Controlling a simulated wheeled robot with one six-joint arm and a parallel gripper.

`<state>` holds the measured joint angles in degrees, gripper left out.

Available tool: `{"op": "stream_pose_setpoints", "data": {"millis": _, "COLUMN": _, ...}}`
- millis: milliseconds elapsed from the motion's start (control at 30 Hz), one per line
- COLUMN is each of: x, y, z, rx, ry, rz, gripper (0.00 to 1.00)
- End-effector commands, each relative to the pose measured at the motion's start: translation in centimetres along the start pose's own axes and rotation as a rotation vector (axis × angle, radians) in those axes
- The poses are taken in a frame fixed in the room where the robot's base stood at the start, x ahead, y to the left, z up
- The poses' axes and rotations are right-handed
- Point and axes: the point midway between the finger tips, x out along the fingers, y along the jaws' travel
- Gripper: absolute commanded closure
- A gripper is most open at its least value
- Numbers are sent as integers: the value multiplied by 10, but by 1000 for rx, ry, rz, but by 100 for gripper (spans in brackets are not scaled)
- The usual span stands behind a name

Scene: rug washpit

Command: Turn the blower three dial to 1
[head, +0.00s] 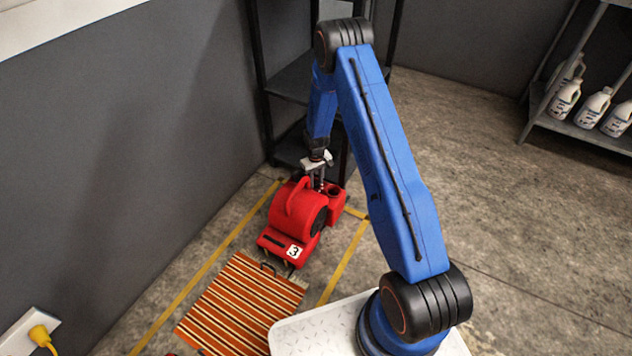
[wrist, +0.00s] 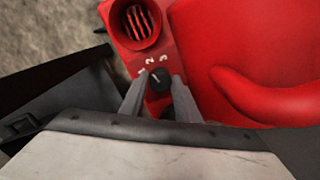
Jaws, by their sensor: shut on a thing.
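The red blower (head: 290,213) with a white "3" label stands on the floor in the head view. My gripper (head: 320,186) reaches straight down to its far right part. In the wrist view, the black dial (wrist: 158,79) sits on the red panel between the two fingers of my gripper (wrist: 159,88), which is shut on it. A pale pointer mark on the dial points up and left, roughly toward 1 or 2; I cannot tell exactly which.
A round grille (wrist: 137,22) is beside the dial, and the blower's curved handle (wrist: 265,95) is on the right. A striped rug (head: 243,303) lies in front of the blower. A dark shelf (head: 290,80) stands behind; white bottles (head: 592,106) are on the far right rack.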

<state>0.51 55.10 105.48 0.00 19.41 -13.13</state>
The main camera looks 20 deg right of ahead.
Motion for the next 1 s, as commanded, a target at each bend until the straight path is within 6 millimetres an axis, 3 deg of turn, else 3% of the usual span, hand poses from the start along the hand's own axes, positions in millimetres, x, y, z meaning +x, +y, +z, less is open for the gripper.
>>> {"op": "stream_pose_setpoints", "data": {"millis": 600, "x": 0, "y": 0, "z": 0, "rx": -45, "ry": 0, "rz": 0, "gripper": 93}}
{"op": "stream_pose_setpoints", "data": {"millis": 633, "x": 0, "y": 0, "z": 0, "rx": -45, "ry": 0, "rz": 0, "gripper": 66}}
{"op": "stream_pose_setpoints", "data": {"millis": 700, "x": 0, "y": 0, "z": 0, "rx": -45, "ry": 0, "rz": 0, "gripper": 52}}
{"op": "stream_pose_setpoints", "data": {"millis": 1000, "x": -1, "y": 0, "z": 0, "rx": -45, "ry": 0, "rz": 0, "gripper": 52}}
